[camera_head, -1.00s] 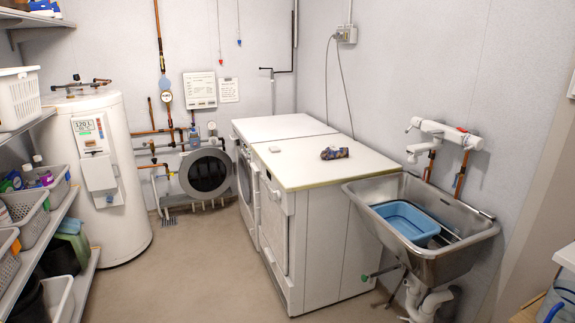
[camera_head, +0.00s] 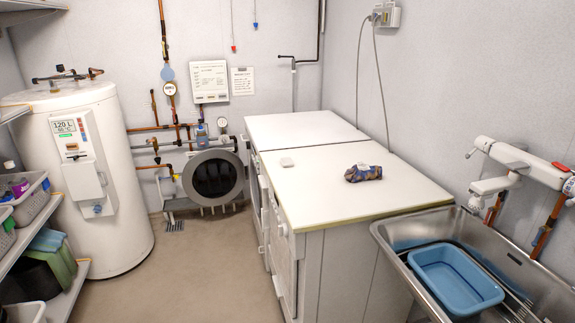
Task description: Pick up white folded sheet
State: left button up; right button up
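A small white flat item (camera_head: 287,162) lies on the white top of the near appliance (camera_head: 335,190), left of a crumpled dark patterned packet (camera_head: 363,173). It is too small to tell whether it is the white folded sheet. No other thing that looks like a folded sheet is clear in view. Neither of my grippers shows in the head view.
A metal sink (camera_head: 392,238) with a blue basin (camera_head: 455,278) stands at the right. A white water heater (camera_head: 125,190) and shelves with baskets (camera_head: 33,202) line the left. The floor (camera_head: 205,265) between them is clear.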

aim_at(286, 162)
jog(key=i+j+z, duration=0.1)
jog(key=z, duration=0.5)
jog(key=i+j+z, duration=0.45)
jog(key=i+j, duration=0.15)
jog(key=j, duration=0.2)
jog(key=i+j+z, duration=0.25)
jog(key=j, duration=0.2)
